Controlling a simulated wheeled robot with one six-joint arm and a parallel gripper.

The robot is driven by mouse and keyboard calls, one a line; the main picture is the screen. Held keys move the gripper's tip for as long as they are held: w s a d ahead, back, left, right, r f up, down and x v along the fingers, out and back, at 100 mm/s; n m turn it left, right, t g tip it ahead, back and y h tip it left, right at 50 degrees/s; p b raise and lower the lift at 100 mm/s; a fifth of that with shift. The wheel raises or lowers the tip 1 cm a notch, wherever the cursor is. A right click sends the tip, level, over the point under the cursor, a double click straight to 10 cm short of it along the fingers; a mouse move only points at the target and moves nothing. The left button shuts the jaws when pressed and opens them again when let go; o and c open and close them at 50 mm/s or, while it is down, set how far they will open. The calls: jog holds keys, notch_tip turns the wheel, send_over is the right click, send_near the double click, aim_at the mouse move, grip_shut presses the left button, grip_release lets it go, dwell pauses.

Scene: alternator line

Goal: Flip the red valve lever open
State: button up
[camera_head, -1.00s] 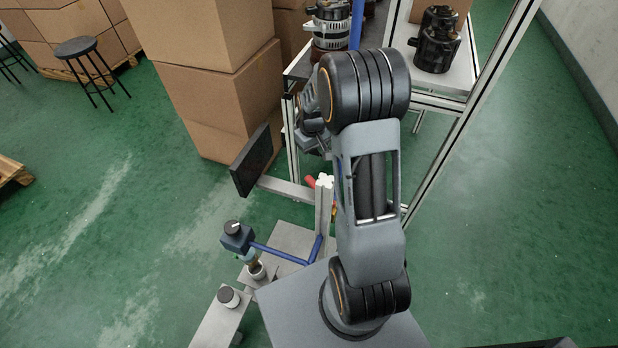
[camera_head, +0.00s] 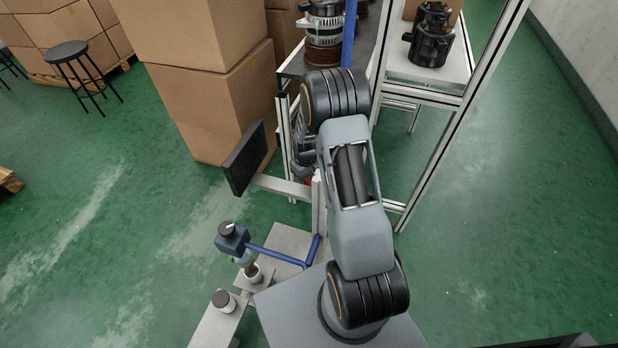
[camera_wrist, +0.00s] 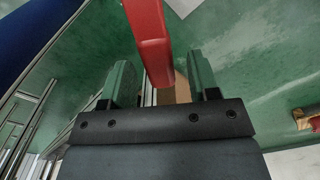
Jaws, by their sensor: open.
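The red valve lever (camera_wrist: 150,42) shows large in the wrist view. It reaches down from the top edge, and its rounded end lies in the gap between my fingers. My gripper (camera_wrist: 161,78) is open, with one green finger on each side of the lever. The right finger looks closer to the lever than the left one, but I cannot tell whether either touches it. In the head view only a small red patch (camera_head: 308,182) shows beside my arm. My arm hides the gripper and the valve there.
A grey upright post (camera_head: 318,205) and a black flat panel (camera_head: 245,160) stand left of my arm. Stacked cardboard boxes (camera_head: 210,100) are behind. An aluminium frame bench (camera_head: 425,90) carries a dark alternator (camera_head: 430,40). Green floor (camera_head: 510,220) is clear at right.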

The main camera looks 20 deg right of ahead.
grip_shut()
dwell(0.6)
